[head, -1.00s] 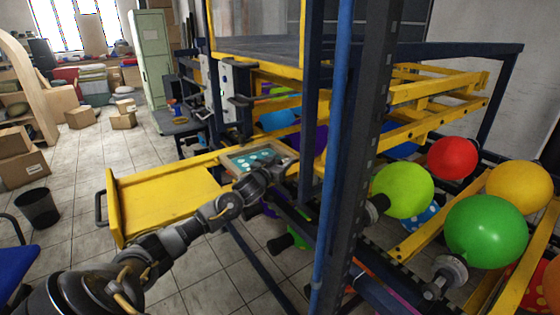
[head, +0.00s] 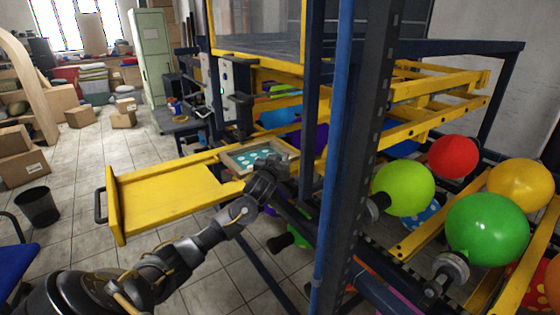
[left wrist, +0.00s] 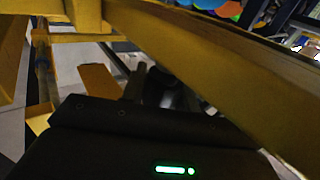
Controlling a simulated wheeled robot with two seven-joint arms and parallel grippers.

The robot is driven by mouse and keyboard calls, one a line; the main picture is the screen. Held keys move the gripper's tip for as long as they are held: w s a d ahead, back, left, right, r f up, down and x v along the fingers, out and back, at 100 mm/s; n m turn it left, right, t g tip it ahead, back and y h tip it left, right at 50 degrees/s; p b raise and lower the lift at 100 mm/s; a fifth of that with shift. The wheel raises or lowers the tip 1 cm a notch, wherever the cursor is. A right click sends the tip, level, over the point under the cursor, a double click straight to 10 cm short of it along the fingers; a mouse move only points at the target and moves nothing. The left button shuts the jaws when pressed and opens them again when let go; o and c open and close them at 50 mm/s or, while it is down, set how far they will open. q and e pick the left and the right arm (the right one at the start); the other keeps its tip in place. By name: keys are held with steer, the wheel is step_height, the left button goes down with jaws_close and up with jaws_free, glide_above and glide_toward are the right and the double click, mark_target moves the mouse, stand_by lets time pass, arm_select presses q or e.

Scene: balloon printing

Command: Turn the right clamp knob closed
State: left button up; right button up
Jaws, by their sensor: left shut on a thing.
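My left gripper (head: 281,167) is at the front right corner of the wooden-framed print screen (head: 232,168), beside the yellow drawer-like tray. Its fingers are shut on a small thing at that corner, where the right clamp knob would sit. The knob itself is hidden behind my gripper and wrist in the head view. The screen shows a teal face with pale dots. In the left wrist view my dark gripper housing fills the bottom, and the fingertips are too dark to make out. My right gripper is in neither view.
The yellow tray (head: 165,205) reaches out to the left. A blue upright post (head: 333,150) and a dark column stand just right of my gripper. Balloons, such as a lime green one (head: 403,188), sit farther right. A yellow beam (left wrist: 215,75) runs close across the wrist view.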

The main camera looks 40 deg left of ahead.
arm_select(q)
steer(key=shift+n+g+y, duration=0.5)
steer(key=shift+n+y, duration=0.3)
steer(key=shift+y, duration=0.2)
steer(key=shift+s+a+n+g+y, duration=0.1)
steer(key=shift+a+n+g+y, duration=0.05)
steer(key=shift+n+g+y, duration=0.55)
steer(key=shift+s+a+n+g+y, duration=0.1)
steer(key=shift+n+g+y, duration=0.25)
steer(key=shift+y, duration=0.55)
steer(key=o, duration=1)
steer(key=shift+c, duration=0.2)
steer(key=shift+d, duration=0.1)
